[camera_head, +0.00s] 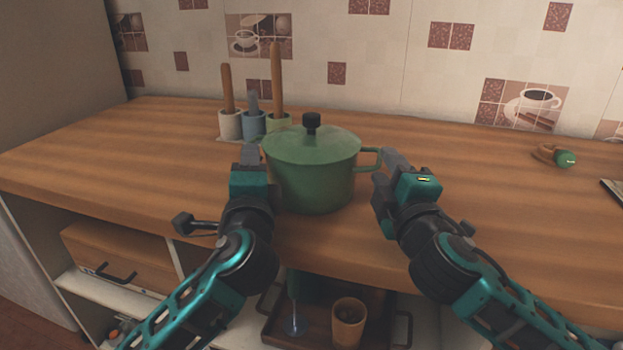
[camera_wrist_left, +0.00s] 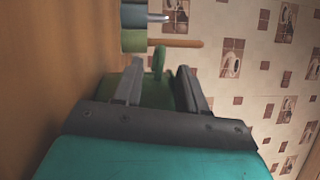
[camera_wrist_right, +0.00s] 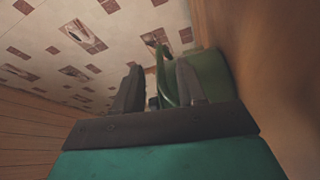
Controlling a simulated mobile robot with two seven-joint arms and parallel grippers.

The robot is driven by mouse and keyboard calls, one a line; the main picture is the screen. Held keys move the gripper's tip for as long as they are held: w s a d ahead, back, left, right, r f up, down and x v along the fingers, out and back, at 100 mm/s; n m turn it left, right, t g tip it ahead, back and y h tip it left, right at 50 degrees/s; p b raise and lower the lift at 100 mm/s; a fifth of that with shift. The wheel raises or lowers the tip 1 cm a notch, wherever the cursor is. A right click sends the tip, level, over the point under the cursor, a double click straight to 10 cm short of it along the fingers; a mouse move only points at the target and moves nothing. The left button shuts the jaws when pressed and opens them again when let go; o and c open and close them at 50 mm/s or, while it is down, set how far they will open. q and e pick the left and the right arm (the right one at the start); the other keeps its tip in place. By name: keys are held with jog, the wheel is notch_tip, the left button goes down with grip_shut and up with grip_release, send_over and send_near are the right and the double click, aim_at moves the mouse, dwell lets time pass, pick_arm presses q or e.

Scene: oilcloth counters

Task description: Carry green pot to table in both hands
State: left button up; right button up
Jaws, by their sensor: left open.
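The green pot (camera_head: 312,178) stands upright on the wooden counter, its lid with a black knob on. My left gripper (camera_head: 251,160) is at the pot's left side, open. In the left wrist view a green handle (camera_wrist_left: 158,60) shows between and just beyond its fingertips; the head view hides this handle. My right gripper (camera_head: 385,172) is at the pot's right handle (camera_head: 370,158). In the right wrist view that handle (camera_wrist_right: 161,75) lies between the right fingers, which stand apart. The pot body also shows in the right wrist view (camera_wrist_right: 210,75).
Three small cups (camera_head: 253,123) with upright utensils stand behind the pot on the left. A small wooden item with a green end (camera_head: 566,158) lies at the right. The wooden counter (camera_head: 130,160) is clear at left. A tray with a cup (camera_head: 347,322) is on the shelf below.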

aim_at(380, 159)
pick_arm(q)
jog(key=shift+x, duration=2.05)
pick_arm(e)
jog(key=shift+x, duration=2.05)
pick_arm(q)
grip_shut()
pick_arm(e)
grip_shut()
pick_arm(q)
jog(key=shift+f, duration=0.15)
jog(key=shift+r, duration=0.3)
pick_arm(e)
jog(key=shift+r, duration=0.3)
